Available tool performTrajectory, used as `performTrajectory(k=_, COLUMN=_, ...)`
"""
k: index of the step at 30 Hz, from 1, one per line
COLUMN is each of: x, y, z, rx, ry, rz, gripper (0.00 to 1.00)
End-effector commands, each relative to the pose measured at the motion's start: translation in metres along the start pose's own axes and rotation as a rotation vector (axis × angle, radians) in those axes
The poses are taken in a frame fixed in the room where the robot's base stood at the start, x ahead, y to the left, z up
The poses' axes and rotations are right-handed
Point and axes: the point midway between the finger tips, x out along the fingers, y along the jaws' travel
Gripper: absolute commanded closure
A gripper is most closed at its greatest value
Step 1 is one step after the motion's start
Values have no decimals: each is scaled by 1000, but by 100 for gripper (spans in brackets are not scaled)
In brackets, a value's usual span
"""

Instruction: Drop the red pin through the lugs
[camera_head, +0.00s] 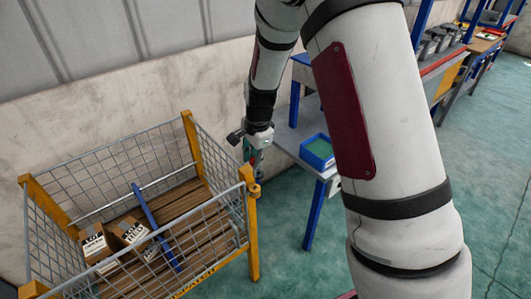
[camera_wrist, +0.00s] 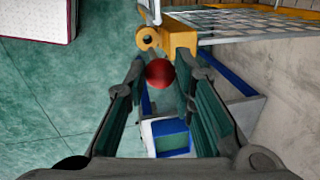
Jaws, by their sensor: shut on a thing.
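The red pin shows in the wrist view as a round red end (camera_wrist: 160,73) between the fingertips of my gripper (camera_wrist: 163,80). A yellow lug with a round hole (camera_wrist: 149,38) sticks out from the cage's corner post, just beyond the pin in the wrist view. In the head view my gripper (camera_head: 254,155) is above and close to this corner lug (camera_head: 254,190). The pin is too small to make out there. I cannot tell whether pin and lug touch, or how many lugs line up.
The mesh cage (camera_head: 250,232) has yellow posts and a slatted wooden floor. Cardboard boxes (camera_head: 130,232) and a blue bar (camera_head: 152,222) are inside it. A blue-legged table (camera_head: 312,160) with a blue bin (camera_head: 318,150) stands to the right.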

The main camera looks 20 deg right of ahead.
Motion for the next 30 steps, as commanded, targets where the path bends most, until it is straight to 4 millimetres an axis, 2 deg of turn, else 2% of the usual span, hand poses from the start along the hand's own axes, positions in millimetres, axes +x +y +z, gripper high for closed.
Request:
performTrajectory(k=26, x=44, y=7, z=1, rx=-2, ry=-1, rz=1, gripper=100)
performTrajectory(k=30, x=42, y=7, z=1, rx=-2, ry=-1, rz=0, gripper=100)
